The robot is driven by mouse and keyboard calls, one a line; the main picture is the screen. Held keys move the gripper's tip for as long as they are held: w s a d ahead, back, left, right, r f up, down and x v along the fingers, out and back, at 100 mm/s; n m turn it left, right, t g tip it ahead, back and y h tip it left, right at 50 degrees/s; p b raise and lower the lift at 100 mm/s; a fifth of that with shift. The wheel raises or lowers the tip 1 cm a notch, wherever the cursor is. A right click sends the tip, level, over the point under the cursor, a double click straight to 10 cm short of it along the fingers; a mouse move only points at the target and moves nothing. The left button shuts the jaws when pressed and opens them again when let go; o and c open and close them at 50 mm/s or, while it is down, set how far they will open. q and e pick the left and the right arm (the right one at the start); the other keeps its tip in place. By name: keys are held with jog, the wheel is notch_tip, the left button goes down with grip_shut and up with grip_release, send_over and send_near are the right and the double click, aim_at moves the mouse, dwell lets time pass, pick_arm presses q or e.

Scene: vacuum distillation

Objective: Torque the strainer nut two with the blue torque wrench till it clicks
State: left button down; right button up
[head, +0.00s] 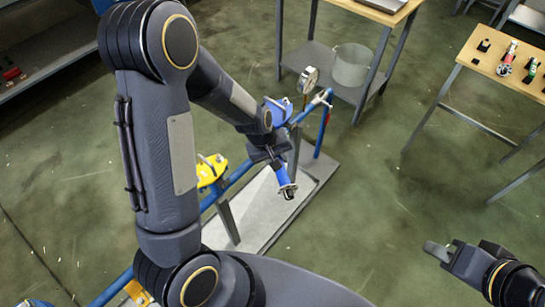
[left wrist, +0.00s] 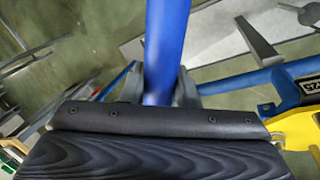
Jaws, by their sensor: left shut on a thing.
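My left gripper (head: 276,160) is shut on the blue torque wrench (head: 283,178), over the pipe stand. The wrench's dark end points down toward the front of the picture. In the left wrist view the wrench's blue shaft (left wrist: 166,45) runs up between the fingers. A blue fitting (head: 281,110) sits on the blue pipe (head: 240,174) just beyond the gripper. I cannot make out strainer nut two or whether the wrench touches it. My right gripper (head: 437,250) is empty at the lower right, over the floor; its finger gap is not clear.
A yellow fitting (head: 211,170) sits on the pipe beside my left arm. A round gauge (head: 309,79) stands beyond it. A bucket (head: 351,65) is on a bench's lower shelf at the back. A wooden table (head: 497,60) holds small parts at right. The floor between is clear.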

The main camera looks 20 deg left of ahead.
pick_arm(q)
jog(key=w+d+n+y+p, duration=0.1)
jog(key=w+d+n+p, duration=0.2)
jog(key=w+n+p, duration=0.2)
jog(key=w+d+n+y+p, duration=0.2)
jog(key=w+d+n+p, duration=0.2)
jog(key=w+n, duration=0.3)
jog(key=shift+w+n+t+p, duration=0.3)
jog(key=shift+w+t+p, duration=0.15)
jog(key=shift+w, duration=2.1)
